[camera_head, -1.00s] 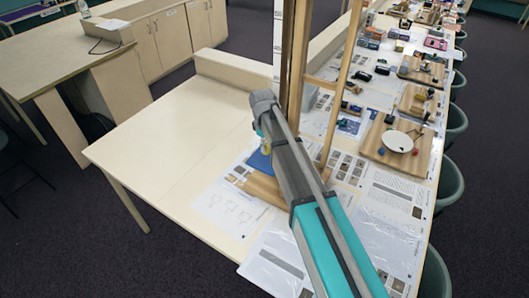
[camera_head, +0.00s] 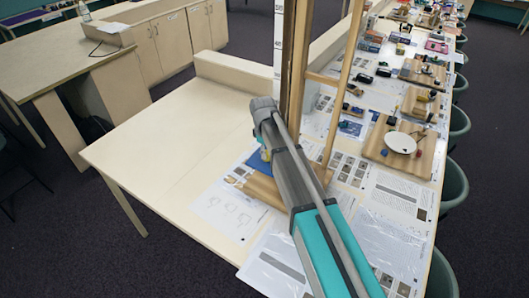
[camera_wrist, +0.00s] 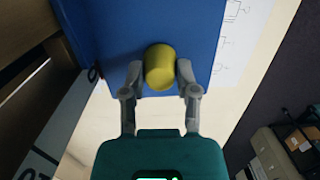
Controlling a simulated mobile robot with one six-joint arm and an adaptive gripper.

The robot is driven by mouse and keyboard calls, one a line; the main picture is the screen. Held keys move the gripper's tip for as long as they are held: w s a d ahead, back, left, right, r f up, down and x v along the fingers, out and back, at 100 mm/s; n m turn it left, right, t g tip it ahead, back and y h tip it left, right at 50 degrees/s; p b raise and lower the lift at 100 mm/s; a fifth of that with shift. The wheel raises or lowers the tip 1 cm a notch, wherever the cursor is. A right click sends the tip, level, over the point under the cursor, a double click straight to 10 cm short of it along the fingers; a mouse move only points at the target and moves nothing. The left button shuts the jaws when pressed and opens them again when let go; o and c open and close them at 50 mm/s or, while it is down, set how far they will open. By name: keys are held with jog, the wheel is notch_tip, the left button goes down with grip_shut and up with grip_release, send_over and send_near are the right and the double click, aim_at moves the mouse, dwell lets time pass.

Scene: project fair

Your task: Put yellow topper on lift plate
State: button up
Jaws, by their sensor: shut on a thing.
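The yellow topper (camera_wrist: 160,67) is a short yellow cylinder between the two fingers of my gripper (camera_wrist: 160,78) in the wrist view. The gripper is shut on it. The blue lift plate (camera_wrist: 115,28) lies behind the topper in that view. Whether the topper touches the plate cannot be told. In the head view, the blue plate (camera_head: 258,161) shows only in part beside my arm, at the foot of the wooden lift frame (camera_head: 297,60). My arm hides most of the gripper and topper there.
The lift's upright posts and a white numbered scale (camera_head: 278,40) stand close beside my arm. Printed sheets (camera_head: 225,212) lie around the wooden base. The pale table (camera_head: 165,130) is clear to the left. Other projects, including a white dish (camera_head: 400,143), stand to the right.

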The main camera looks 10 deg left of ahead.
jog(key=shift+f, duration=0.1)
jog(key=o, duration=1)
jog(key=shift+c, duration=0.2)
jog(key=shift+r, duration=0.25)
notch_tip(320, 180, up, 12)
jog(key=a+p, duration=0.1)
jog(key=p, duration=1.1)
jog(key=shift+w+f, duration=0.2)
jog(key=shift+w, duration=0.1)
